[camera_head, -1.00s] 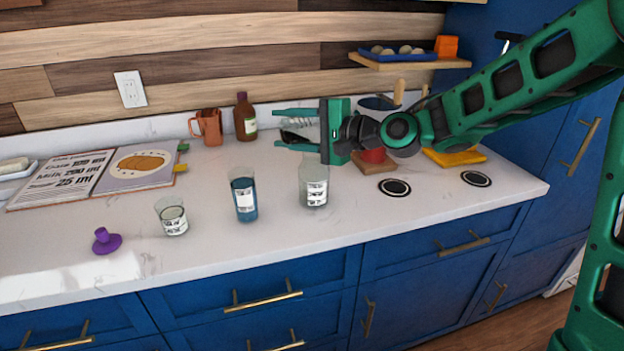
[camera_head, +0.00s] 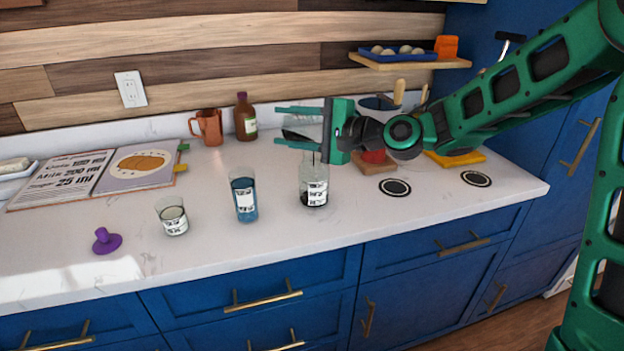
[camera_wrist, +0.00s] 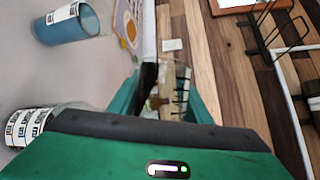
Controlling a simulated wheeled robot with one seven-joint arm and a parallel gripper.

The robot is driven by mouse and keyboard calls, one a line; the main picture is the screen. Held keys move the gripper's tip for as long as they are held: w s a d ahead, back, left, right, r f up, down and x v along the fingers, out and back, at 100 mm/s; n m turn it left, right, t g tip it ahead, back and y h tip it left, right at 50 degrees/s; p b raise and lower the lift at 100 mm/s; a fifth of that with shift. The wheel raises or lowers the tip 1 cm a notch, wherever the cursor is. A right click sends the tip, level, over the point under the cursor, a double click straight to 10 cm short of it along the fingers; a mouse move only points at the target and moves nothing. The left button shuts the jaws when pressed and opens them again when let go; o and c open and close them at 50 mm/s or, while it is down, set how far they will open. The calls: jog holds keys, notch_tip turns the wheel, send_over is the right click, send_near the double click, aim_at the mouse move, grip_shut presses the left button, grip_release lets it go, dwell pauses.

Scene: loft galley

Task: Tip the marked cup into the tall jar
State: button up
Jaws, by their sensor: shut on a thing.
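A clear cup (camera_head: 303,124) with dark contents is held tilted in my gripper (camera_head: 284,127), above a clear tall jar (camera_head: 314,172). The cup also shows between the fingers in the wrist view (camera_wrist: 178,85), with marks on its wall. A thin dark stream runs from the cup's side down into the jar's mouth. The jar stands upright on the counter, has a white label, and holds some dark liquid low down. It also shows in the wrist view (camera_wrist: 70,112). My gripper is shut on the cup and apart from the jar.
A blue-filled glass (camera_head: 244,198) stands left of the jar, with a small labelled glass (camera_head: 173,218) and a purple knobbed object (camera_head: 105,242) farther left. A copper mug (camera_head: 208,126), brown bottle (camera_head: 245,117) and open book (camera_head: 100,175) are behind. The front counter is clear.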

jog(key=shift+r, duration=0.1)
jog(key=shift+w+d+f+m+y, duration=0.25)
jog(key=shift+f+m+y, duration=0.25)
jog(key=shift+m, duration=0.4)
dwell(0.7)
dwell(0.3)
